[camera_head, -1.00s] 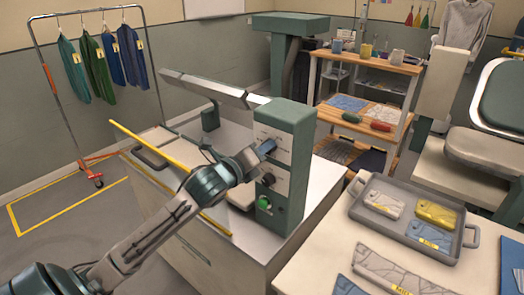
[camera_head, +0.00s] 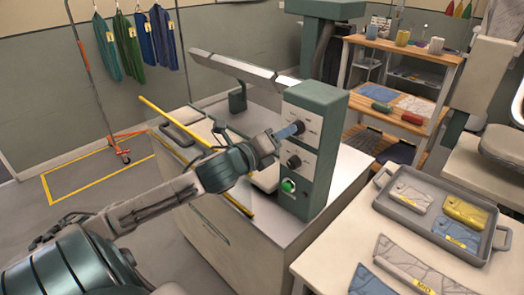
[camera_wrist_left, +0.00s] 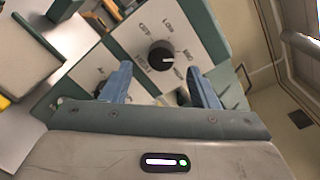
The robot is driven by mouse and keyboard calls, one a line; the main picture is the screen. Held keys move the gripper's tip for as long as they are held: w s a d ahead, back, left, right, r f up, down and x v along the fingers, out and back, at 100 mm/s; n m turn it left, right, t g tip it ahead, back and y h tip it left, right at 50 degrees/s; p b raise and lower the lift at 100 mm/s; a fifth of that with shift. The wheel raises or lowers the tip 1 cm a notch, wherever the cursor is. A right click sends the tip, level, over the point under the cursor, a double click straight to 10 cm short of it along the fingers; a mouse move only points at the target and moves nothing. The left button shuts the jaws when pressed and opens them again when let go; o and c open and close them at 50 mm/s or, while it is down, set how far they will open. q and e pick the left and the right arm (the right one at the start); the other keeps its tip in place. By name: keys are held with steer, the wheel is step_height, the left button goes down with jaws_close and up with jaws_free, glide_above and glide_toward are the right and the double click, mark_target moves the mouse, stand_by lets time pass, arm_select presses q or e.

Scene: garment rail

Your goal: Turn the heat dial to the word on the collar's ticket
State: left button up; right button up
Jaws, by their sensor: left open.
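The control box (camera_head: 308,150) carries a black upper dial (camera_head: 299,126) and a black lower knob (camera_head: 293,161). My left gripper (camera_head: 293,131) is at the upper dial, its blue fingers pointing at the panel. In the left wrist view, a black dial (camera_wrist_left: 161,55) with a white mark sits just past the open fingers (camera_wrist_left: 160,78), ringed by small words. LOW seems to be among them; the rest are hard to read. I cannot tell whether the fingers touch it. A grey collar (camera_head: 415,262) lies on the front table; its yellow ticket (camera_head: 451,285) appears to read MID. My right gripper is not seen.
A green button (camera_head: 288,186) is low on the box. A long yellow bar (camera_head: 178,140) runs beside the press, behind my arm. A grey tray (camera_head: 432,238) with folded pieces stands on the right table. Garments (camera_head: 128,42) hang on a rail at left.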

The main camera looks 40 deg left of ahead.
arm_select(q)
steer(key=s+p, duration=0.3)
steer(key=s, duration=0.3)
steer(key=shift+s+r, duration=0.2)
steer(key=shift+s, duration=0.05)
stand_by(0.4)
steer(key=shift+a, duration=0.1)
stand_by(0.6)
